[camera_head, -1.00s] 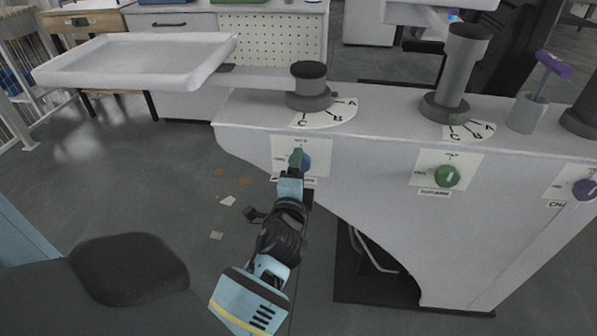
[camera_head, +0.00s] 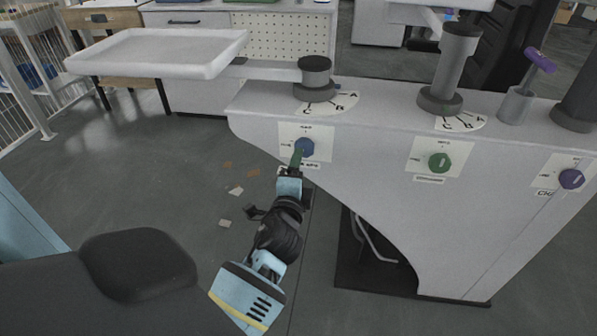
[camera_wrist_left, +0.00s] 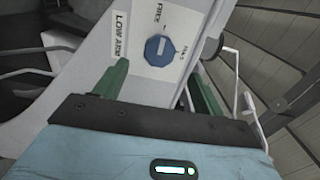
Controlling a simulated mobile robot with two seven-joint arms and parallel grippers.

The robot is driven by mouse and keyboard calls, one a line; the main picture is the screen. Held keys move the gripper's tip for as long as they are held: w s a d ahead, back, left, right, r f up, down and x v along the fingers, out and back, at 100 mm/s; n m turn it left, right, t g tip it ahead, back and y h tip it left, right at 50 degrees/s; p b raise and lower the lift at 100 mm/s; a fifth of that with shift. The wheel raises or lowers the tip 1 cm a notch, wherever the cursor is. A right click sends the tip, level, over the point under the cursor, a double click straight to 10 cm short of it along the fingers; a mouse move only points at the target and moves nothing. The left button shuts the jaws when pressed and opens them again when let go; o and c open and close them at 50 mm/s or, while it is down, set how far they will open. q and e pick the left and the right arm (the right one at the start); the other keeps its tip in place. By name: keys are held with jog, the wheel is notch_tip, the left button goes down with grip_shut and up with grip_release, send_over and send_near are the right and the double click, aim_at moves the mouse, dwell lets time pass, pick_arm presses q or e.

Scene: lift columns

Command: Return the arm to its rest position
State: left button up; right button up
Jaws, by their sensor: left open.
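My left gripper (camera_head: 297,157) reaches in from the bottom middle of the head view, with its green fingertips just left of the blue knob (camera_head: 304,148) on the front of the grey column unit (camera_head: 350,160). In the left wrist view the two green fingers of my gripper (camera_wrist_left: 158,85) stand wide apart and nothing is between them. My right gripper is not in view.
A green knob (camera_head: 439,162) and a purple knob (camera_head: 571,179) sit further right on the same front. Short columns (camera_head: 315,80) and a taller one (camera_head: 455,65) stand on top. A white tray (camera_head: 160,50) is at back left. The floor (camera_head: 130,180) at left has small scraps.

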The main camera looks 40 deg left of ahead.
pick_arm(q)
jog(key=shift+a, duration=0.1)
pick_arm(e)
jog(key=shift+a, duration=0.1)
pick_arm(q)
jog(key=shift+f, duration=0.15)
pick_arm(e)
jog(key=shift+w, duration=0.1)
